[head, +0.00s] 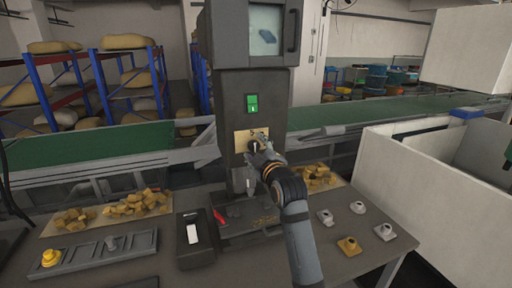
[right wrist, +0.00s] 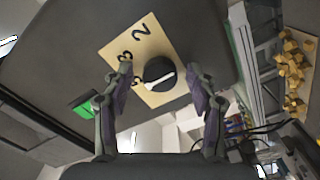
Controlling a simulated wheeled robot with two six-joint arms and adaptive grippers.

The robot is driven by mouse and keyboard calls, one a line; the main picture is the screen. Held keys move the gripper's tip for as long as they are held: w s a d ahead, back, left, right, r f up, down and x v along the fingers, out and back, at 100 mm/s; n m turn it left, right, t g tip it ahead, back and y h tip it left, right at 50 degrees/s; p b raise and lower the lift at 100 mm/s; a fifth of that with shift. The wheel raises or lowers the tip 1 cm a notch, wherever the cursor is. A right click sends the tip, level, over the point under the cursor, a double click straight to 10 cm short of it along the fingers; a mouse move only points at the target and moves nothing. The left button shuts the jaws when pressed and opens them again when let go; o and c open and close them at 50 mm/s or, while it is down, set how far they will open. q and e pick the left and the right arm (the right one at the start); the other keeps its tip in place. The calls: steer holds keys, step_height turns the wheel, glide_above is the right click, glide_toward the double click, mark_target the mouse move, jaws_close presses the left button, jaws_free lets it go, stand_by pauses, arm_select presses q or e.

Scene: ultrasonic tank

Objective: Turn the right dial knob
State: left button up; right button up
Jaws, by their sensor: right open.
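A round black dial knob (right wrist: 159,73) with a white pointer line sits on a pale yellow plate (right wrist: 128,45) on the dark machine. The plate carries printed numerals, among them 2 and 3; another is partly hidden by a finger. In the head view the plate (head: 239,142) is below the green switch, and my gripper partly covers the knob (head: 254,145). My right gripper (right wrist: 159,80) is open, with one finger on each side of the knob and gaps visible between. It also shows in the head view (head: 257,153). Only one knob is visible. My left gripper is out of view.
The machine column (head: 226,105) has a green switch (head: 252,103) above the plate. A red-handled part (head: 219,216) lies at its foot. Yellowish pieces (head: 135,204) lie on the table, with several small fittings (head: 349,245) at right. A white-walled box (head: 391,170) stands at right.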

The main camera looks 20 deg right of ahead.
steer(key=shift+c, duration=0.3)
steer(key=c, duration=1.1)
steer(key=shift+m, duration=0.4)
steer(key=m+p, duration=0.2)
steer(key=m, duration=0.1)
steer(key=shift+r, duration=0.1)
steer(key=m+p, duration=0.2)
steer(key=m, duration=0.3)
steer(key=shift+p, duration=0.4)
steer(key=m+p, duration=0.2)
steer(key=m, duration=0.3)
steer(key=shift+m, duration=0.4)
steer(key=shift+m+p, duration=0.8)
steer(key=shift+m, duration=1)
